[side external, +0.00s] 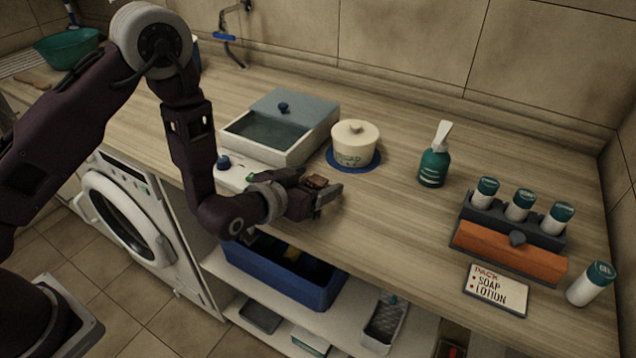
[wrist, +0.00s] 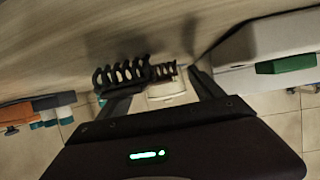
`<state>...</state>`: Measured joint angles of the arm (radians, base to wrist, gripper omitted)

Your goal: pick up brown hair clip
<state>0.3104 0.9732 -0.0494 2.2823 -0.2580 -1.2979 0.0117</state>
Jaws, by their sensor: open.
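The brown hair clip (side external: 317,181) shows small in the side view, on the counter near its front edge, at my gripper's fingers. In the wrist view the hair clip (wrist: 122,74) looks dark, with a row of curved teeth, and stretches from in front of the left finger into the gap between the fingers. My gripper (side external: 322,193) is low over the counter's front edge, open, with its fingers apart; they also show in the wrist view (wrist: 155,88). I cannot tell whether a finger touches the clip.
An open white box (side external: 300,152) with a grey-blue lid and a lidded cream pot (side external: 355,146) stand behind my gripper. A green pump bottle (side external: 434,160) and a bottle rack (side external: 520,215) with an orange front are to the right. A blue bin (side external: 285,280) sits below the counter edge.

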